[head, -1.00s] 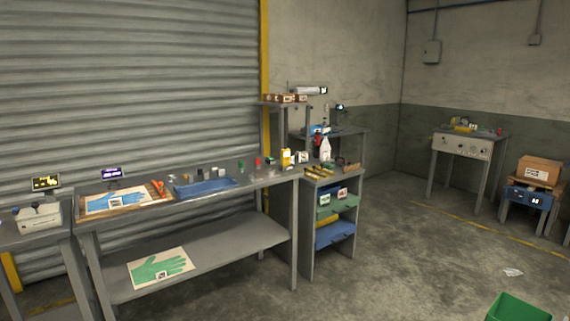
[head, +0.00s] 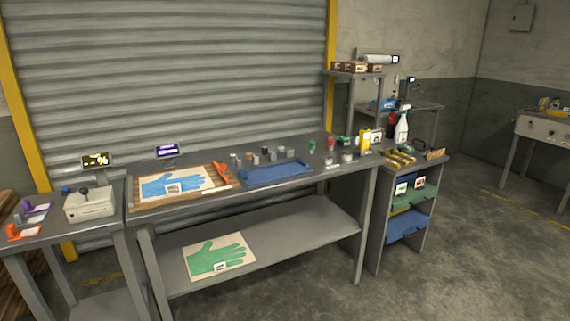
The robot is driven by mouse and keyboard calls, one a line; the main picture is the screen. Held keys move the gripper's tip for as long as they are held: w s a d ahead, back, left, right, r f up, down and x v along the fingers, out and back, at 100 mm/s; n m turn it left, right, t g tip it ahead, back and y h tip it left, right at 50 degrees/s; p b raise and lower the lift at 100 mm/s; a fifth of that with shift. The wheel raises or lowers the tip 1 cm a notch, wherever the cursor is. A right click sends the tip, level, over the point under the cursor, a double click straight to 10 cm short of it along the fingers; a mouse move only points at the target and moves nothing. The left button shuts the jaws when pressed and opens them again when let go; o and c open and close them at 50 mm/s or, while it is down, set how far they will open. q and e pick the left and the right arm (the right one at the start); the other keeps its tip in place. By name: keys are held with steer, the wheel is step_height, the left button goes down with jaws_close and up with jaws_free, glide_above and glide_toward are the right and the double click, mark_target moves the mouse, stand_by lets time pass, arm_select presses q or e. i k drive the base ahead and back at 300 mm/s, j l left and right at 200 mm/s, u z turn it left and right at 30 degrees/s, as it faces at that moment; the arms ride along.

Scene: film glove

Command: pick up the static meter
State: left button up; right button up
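I cannot tell for sure which thing is the static meter. A small yellow upright object (head: 364,141) stands near the right end of the long workbench (head: 240,203), with a small dark-framed pale item (head: 376,136) beside it. A small purple-lit display (head: 167,151) stands at the bench's back left. A yellow-lit display (head: 96,160) stands behind a beige box device (head: 89,204) on the left side table. Neither of my grippers is in view.
On the bench lie a blue glove on a framed board (head: 139,194), a blue tray (head: 275,172) and several small jars. A green glove board (head: 218,256) is on the lower shelf. A spray bottle (head: 402,127) stands on the right cart. The floor in front is clear.

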mark_target(365, 134)
steer(key=i+j+z, duration=0.1)
steer(key=i+z, duration=0.15)
steer(key=i, duration=0.15)
steer(key=i+j+z, duration=0.2)
steer(key=i, duration=0.2)
